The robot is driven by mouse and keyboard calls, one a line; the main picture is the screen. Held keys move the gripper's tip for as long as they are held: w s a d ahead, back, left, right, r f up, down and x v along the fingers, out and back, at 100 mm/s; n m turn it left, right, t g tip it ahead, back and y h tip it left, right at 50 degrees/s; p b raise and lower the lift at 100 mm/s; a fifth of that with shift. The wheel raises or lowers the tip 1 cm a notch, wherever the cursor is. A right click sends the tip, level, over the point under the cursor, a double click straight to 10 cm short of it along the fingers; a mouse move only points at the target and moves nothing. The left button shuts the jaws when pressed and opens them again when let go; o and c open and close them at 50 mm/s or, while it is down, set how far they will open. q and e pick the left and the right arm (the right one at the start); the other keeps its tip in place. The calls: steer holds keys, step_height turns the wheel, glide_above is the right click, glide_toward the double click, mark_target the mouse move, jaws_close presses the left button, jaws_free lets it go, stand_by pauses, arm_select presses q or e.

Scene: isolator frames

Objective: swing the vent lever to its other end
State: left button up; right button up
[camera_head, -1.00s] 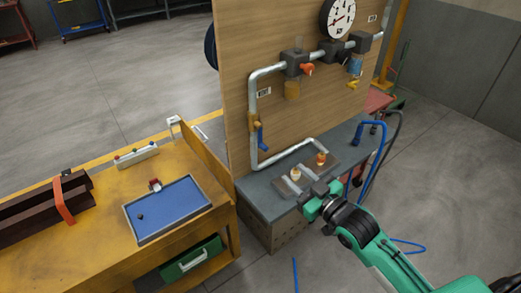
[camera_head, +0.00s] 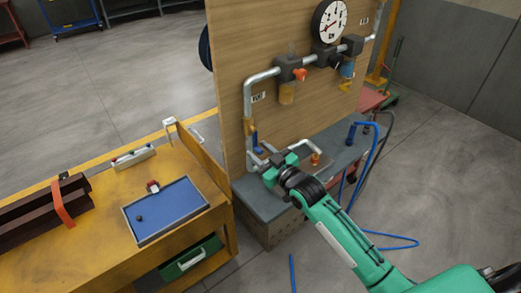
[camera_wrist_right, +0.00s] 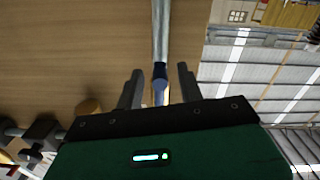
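The blue-handled lever (camera_head: 257,143) hangs from a brass valve on the upright pipe at the left of the wooden panel. I take it as the vent lever, though I cannot read its label. My right gripper (camera_head: 261,158) is just below the lever's lower end. In the right wrist view, the open fingers of my right gripper (camera_wrist_right: 160,76) stand on both sides of the blue lever's end (camera_wrist_right: 160,72), with gaps and no clear touch. The gripper body hides the lower part. My left gripper is out of view.
A yellow workbench (camera_head: 100,250) holds a blue tray (camera_head: 193,208).

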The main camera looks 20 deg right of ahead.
steer(key=shift+w, duration=0.15)
jaws_close()
stand_by(0.4)
steer(key=w+d+r+n+p, duration=0.2)
steer(key=d+r+n+p, duration=0.2)
steer(key=n, duration=1.4)
steer(key=shift+d+r, duration=0.95)
steer(key=shift+r, duration=0.15)
steer(key=shift+w, duration=0.1)
